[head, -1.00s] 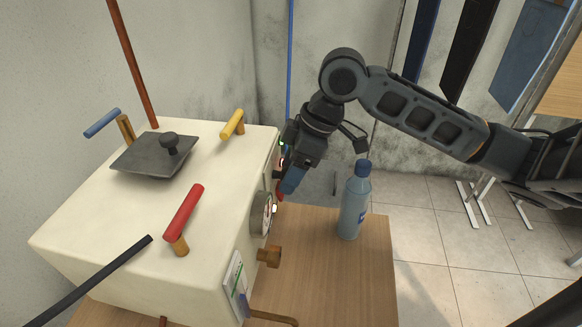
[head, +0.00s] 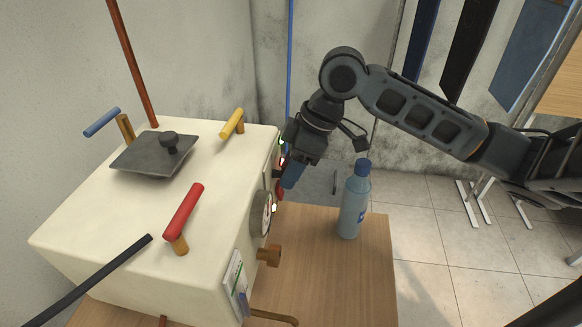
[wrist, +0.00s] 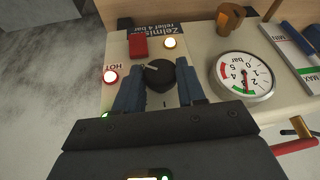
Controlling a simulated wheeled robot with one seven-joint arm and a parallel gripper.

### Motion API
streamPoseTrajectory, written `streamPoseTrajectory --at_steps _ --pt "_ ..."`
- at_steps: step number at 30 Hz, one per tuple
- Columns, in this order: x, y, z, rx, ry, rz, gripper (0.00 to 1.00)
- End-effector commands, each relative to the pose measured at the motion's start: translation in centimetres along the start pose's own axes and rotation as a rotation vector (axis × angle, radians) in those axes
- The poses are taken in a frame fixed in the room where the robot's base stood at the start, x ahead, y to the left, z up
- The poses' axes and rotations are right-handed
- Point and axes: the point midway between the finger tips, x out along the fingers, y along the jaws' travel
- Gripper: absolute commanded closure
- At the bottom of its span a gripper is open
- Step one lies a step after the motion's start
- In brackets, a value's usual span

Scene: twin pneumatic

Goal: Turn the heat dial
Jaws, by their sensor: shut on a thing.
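The heat dial (wrist: 160,74) is a round black knob with a pale pointer line, on the pale front panel in the wrist view. My gripper (wrist: 158,92) has its blue fingers on either side of the dial and is shut on it. In the head view my gripper (head: 291,176) reaches the right face of the cream machine (head: 110,235). The dial is hidden there behind my gripper.
A pressure gauge (wrist: 243,76) sits right of the dial. A red block (wrist: 138,46) and lit lamps (wrist: 110,76) are close by. A water bottle (head: 352,205) stands on the wooden table (head: 325,280) near my arm. Lever handles (head: 184,212) stick up from the machine's top.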

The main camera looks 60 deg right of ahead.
Motion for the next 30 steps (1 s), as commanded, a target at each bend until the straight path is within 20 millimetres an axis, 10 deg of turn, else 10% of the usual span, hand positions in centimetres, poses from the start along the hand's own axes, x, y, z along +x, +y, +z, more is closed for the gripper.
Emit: streamPoseTrajectory --at_steps 30 --pt "0.33 0.83 0.25 0.234 0.087 -0.585 0.91"
